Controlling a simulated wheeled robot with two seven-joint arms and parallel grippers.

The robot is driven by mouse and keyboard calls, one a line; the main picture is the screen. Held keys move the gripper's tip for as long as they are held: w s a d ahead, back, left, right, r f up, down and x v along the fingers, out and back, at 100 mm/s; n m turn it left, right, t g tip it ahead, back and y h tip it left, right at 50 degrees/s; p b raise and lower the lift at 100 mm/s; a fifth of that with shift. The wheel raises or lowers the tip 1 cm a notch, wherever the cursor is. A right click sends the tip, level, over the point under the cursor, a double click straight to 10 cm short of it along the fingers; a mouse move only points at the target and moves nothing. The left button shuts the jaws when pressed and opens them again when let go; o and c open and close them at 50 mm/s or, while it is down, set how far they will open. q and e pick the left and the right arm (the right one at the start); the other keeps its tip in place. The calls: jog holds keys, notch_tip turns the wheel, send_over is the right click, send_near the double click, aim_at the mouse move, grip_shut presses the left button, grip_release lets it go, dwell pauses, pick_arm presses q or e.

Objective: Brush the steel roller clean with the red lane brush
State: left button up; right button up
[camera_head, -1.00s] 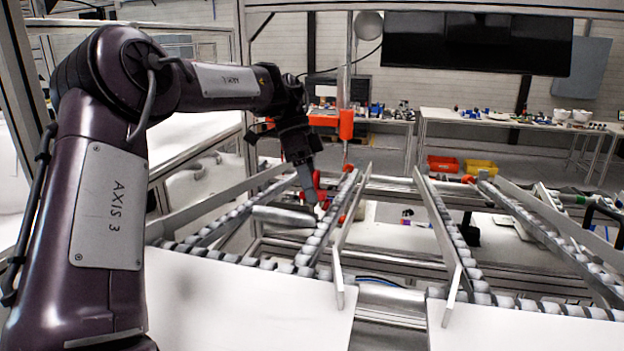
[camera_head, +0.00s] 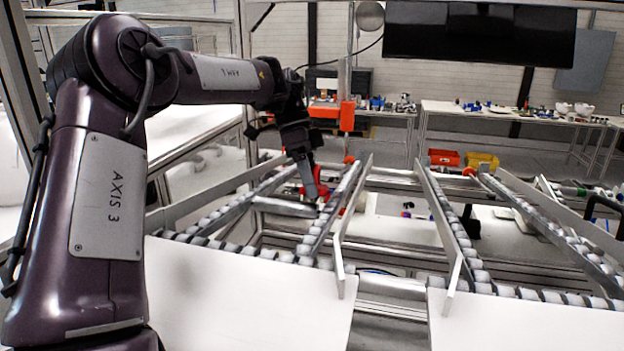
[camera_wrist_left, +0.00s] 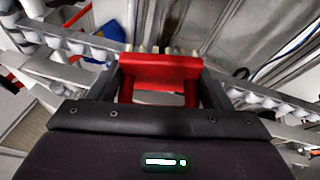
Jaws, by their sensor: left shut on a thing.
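My left gripper (camera_head: 316,188) is shut on the red lane brush (camera_wrist_left: 160,72). The brush body lies across between the two fingers in the left wrist view, with pale bristles beyond its far edge. Part of its red shows beside the gripper in the head view (camera_head: 306,174). The steel roller (camera_head: 284,207) is a smooth grey cylinder across the left lane, just left of the fingertips. I cannot tell whether the bristles touch it. My right gripper is not in view.
Rails of small white rollers (camera_head: 326,225) flank the lane close to the gripper. A metal guide plate (camera_head: 349,215) stands to its right. White panels (camera_head: 245,303) lie in front. Red (camera_head: 443,157) and yellow (camera_head: 481,161) bins sit farther back.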

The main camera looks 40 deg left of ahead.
pick_arm(q)
jog(key=shift+s+f, duration=0.15)
jog(key=shift+f, duration=0.25)
jog(key=shift+s+a+r+p, duration=0.15)
jog(key=shift+s+a+p, duration=0.2)
jog(key=shift+a, duration=0.4)
jog(key=shift+s+a, duration=1.45)
jog(key=shift+a, duration=1)
jog(key=shift+w+d+f, duration=0.1)
jog(key=shift+w+d, duration=0.5)
jog(key=shift+d, duration=0.5)
jog(key=shift+w+d+f, duration=0.1)
jog(key=shift+w+d, duration=0.45)
jog(key=shift+d, duration=0.55)
jog(key=shift+w+d+f, duration=0.1)
jog(key=shift+w+d, duration=0.5)
jog(key=shift+d, duration=0.5)
jog(key=shift+r, duration=0.1)
